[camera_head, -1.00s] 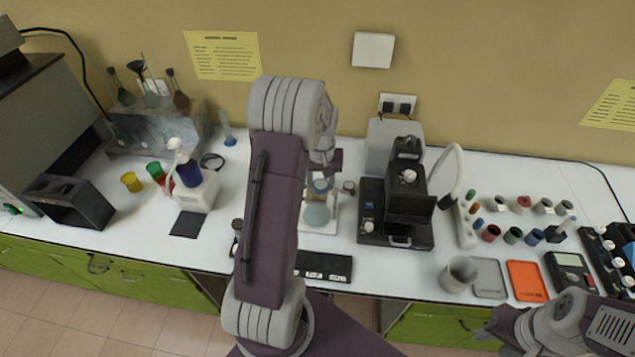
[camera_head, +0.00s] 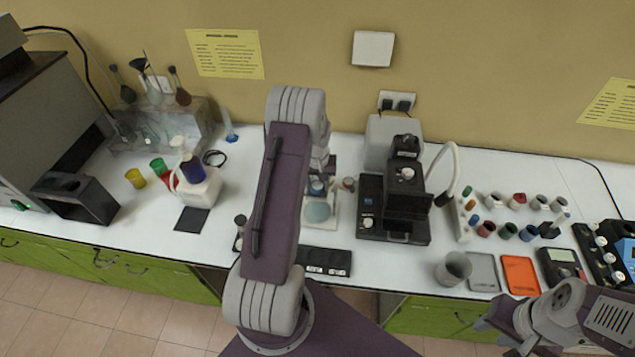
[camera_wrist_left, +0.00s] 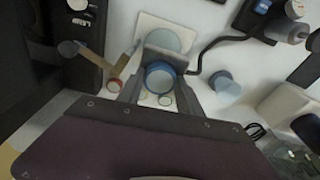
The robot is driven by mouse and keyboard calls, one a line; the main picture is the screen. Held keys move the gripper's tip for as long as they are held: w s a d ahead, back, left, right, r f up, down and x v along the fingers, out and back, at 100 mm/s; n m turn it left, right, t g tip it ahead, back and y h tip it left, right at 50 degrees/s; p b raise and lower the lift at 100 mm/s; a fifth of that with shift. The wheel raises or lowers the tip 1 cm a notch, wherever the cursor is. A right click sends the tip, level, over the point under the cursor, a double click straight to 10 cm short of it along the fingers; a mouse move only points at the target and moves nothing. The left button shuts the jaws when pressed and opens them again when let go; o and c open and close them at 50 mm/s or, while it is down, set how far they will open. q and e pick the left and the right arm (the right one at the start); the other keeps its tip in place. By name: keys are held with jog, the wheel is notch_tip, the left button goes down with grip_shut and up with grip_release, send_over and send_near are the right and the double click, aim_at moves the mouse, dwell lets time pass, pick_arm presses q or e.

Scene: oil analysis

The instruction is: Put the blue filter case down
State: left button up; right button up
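The blue filter case (camera_wrist_left: 160,77) is a small round blue piece between the two fingers of my left gripper (camera_wrist_left: 160,88), with a finger against each side. In the head view the case (camera_head: 317,187) shows just beyond my left forearm, close above the white stand with a round grey-blue disc (camera_head: 317,211). My left gripper (camera_head: 322,172) is partly hidden there by the arm. My right gripper (camera_head: 505,338) is at the bottom right, off the table's front edge. Its fingers are too unclear to tell their opening.
A black microscope-like device (camera_head: 405,200) stands right of the left gripper. A black labelled strip (camera_head: 325,261) lies at the front edge. A grey cup (camera_head: 453,268), grey tray (camera_head: 483,272) and orange tray (camera_head: 520,275) are at front right. Free white table lies left of the arm.

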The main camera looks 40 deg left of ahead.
pick_arm(q)
jog(key=o, duration=0.4)
jog(key=shift+c, duration=0.2)
